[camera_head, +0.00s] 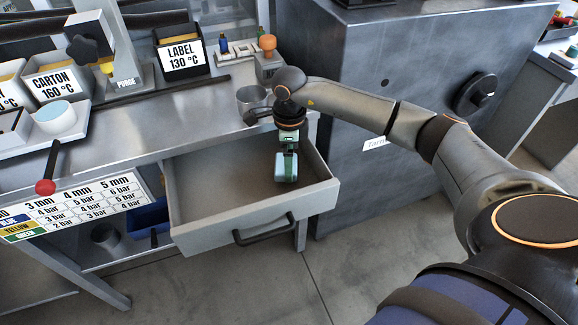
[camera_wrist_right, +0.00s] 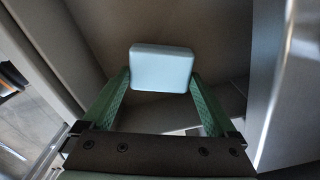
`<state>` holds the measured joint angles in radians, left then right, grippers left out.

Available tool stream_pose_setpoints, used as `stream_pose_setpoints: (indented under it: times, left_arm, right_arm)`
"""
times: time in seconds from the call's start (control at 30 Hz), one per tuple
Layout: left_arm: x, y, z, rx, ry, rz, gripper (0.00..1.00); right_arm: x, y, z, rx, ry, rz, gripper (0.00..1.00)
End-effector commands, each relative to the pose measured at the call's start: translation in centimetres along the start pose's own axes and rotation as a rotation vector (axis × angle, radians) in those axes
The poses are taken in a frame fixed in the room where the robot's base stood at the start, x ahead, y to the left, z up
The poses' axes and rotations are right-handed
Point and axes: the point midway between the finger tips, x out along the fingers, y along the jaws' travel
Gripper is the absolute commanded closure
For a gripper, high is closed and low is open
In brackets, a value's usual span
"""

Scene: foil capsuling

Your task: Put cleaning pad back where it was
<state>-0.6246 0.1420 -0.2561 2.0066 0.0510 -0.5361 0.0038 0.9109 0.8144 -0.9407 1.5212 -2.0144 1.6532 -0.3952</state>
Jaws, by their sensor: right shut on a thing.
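The cleaning pad is a light blue block (camera_wrist_right: 161,68), held between the two green fingers of my right gripper (camera_wrist_right: 160,82) in the right wrist view. In the head view my right gripper (camera_head: 287,150) points down into the open drawer (camera_head: 246,218), and the pad (camera_head: 286,168) shows at its fingertips. The gripper is shut on the pad. The pad is inside the drawer's outline, toward its right side. I cannot tell whether it touches the drawer floor. My left gripper is not in view.
The drawer has grey walls and a dark front handle (camera_head: 264,229), and its floor looks otherwise empty. A metal cup (camera_head: 252,101) stands on the bench above. A large grey machine cabinet (camera_head: 400,60) stands to the right. A red-knobbed lever (camera_head: 46,186) is at left.

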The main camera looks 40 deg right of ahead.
Motion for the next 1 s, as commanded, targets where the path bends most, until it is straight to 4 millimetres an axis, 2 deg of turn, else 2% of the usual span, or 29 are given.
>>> stream_pose_setpoints:
  times: [0.03,0.13,0.5,0.53,0.6,0.87,1.0]
  left_arm:
    - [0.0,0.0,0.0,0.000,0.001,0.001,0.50]
    - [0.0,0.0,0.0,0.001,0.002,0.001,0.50]
    - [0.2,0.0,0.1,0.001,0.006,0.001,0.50]
    - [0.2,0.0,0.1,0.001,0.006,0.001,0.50]
    - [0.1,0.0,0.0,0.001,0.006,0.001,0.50]
    - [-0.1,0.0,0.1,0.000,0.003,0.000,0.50]
    - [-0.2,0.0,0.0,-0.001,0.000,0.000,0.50]
  right_arm:
    - [1.1,0.2,0.0,-0.001,0.004,0.007,0.52]
    - [2.2,0.2,0.0,-0.002,0.002,0.005,0.52]
    - [2.8,0.2,0.0,-0.001,0.001,0.003,0.52]
    - [2.8,0.2,0.0,-0.001,0.001,0.003,0.06]
    - [2.7,0.2,0.0,-0.001,0.001,0.003,0.00]
    - [2.5,0.2,0.0,-0.001,0.001,0.003,0.00]
    - [1.2,0.1,0.1,-0.001,-0.002,0.000,0.00]
